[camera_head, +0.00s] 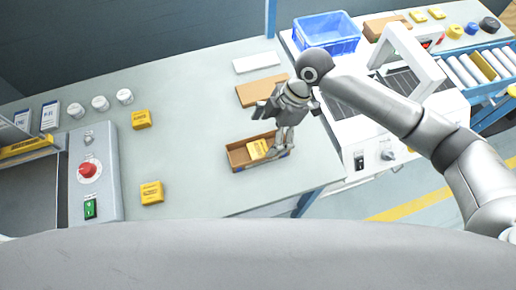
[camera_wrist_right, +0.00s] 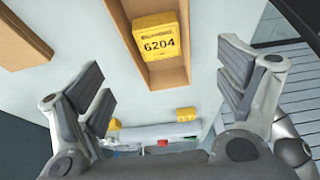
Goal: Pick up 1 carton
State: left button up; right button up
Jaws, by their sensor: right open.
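A yellow carton (camera_head: 257,148) lies in an open brown tray (camera_head: 236,158) near the bench's right end. In the right wrist view this carton (camera_wrist_right: 157,45) shows the print 6204. Two more yellow cartons stand on the bench to the left, one at the back (camera_head: 141,119) and one at the front (camera_head: 151,192). My right gripper (camera_head: 269,130) is open and empty above the tray, partly covering its right end. In the right wrist view its fingers (camera_wrist_right: 165,88) stand wide apart, with the carton showing beyond them. My left gripper is not in view.
A flat brown piece (camera_head: 261,92) and a white one (camera_head: 256,62) lie behind the tray. A control box with a red button (camera_head: 87,170) stands at left. A blue crate (camera_head: 326,35), white machine (camera_head: 362,122) and roller conveyor (camera_head: 478,68) are at right. The middle bench is clear.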

aim_at(256, 150)
jog(key=shift+x, duration=0.9)
jog(key=p+x, duration=0.2)
jog(key=x, duration=0.3)
jog(key=shift+s+a+r, duration=0.1)
jog(key=shift+a, duration=0.05)
jog(key=shift+f, duration=0.25)
jog(key=c, duration=1.1)
